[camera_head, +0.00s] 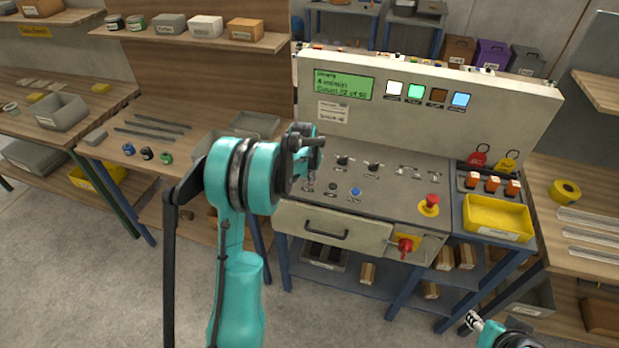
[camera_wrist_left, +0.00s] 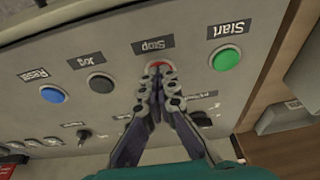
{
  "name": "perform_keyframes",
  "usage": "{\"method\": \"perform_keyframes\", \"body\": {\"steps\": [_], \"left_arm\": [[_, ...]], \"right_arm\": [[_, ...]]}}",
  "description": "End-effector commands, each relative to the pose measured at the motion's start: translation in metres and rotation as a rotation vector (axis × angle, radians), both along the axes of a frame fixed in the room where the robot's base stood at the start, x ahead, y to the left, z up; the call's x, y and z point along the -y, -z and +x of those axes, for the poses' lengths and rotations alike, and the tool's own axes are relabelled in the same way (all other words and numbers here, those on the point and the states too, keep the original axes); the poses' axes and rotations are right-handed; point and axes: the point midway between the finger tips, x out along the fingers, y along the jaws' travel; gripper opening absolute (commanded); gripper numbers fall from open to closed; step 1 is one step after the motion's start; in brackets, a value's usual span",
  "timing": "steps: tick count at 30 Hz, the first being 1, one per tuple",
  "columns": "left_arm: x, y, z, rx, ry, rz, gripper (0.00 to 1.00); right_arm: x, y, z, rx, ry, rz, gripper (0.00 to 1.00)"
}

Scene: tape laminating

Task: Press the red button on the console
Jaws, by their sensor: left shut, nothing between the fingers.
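The console (camera_head: 400,210) stands ahead, with a sloped panel of buttons and knobs. In the left wrist view a red button (camera_wrist_left: 159,65) labelled Stop, upside down, shows between a green Start button (camera_wrist_left: 225,59) and a dark Jog button (camera_wrist_left: 101,82). My left gripper (camera_wrist_left: 158,84) is shut and empty, its fingertips over the red button and partly covering it. I cannot tell whether they touch it. In the head view my left arm hides that button. A red mushroom knob (camera_head: 432,202) sits on a yellow base at the panel's right. My right gripper (camera_head: 474,321) shows only partly at the bottom.
A blue button (camera_head: 355,191) and several knobs are on the panel. The console's upright back carries a green display (camera_head: 343,84). A red rotary handle (camera_head: 405,245) sticks out at the front. A yellow bin (camera_head: 497,216) stands at the right.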

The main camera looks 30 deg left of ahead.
Motion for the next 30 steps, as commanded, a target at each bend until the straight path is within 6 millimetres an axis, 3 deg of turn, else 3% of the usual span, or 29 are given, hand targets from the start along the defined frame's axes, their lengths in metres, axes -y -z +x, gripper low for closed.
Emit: {"method": "perform_keyframes", "body": {"steps": [4,15,21,30], "left_arm": [[0.005,-0.039,0.002,0.008,0.003,0.003,0.0],[0.009,-0.113,-0.019,0.01,0.001,0.004,0.0],[0.01,-0.129,-0.024,0.01,0.0,0.005,0.0],[0.01,-0.131,-0.024,0.01,0.0,0.005,0.0]], "right_arm": [[0.0,-0.026,0.0,0.0,0.0,0.0,0.4],[0.0,-0.041,0.0,0.0,0.0,0.0,0.4],[0.0,-0.044,0.0,0.0,0.0,0.0,0.4],[0.0,-0.044,0.0,0.0,0.0,0.0,0.4]]}}
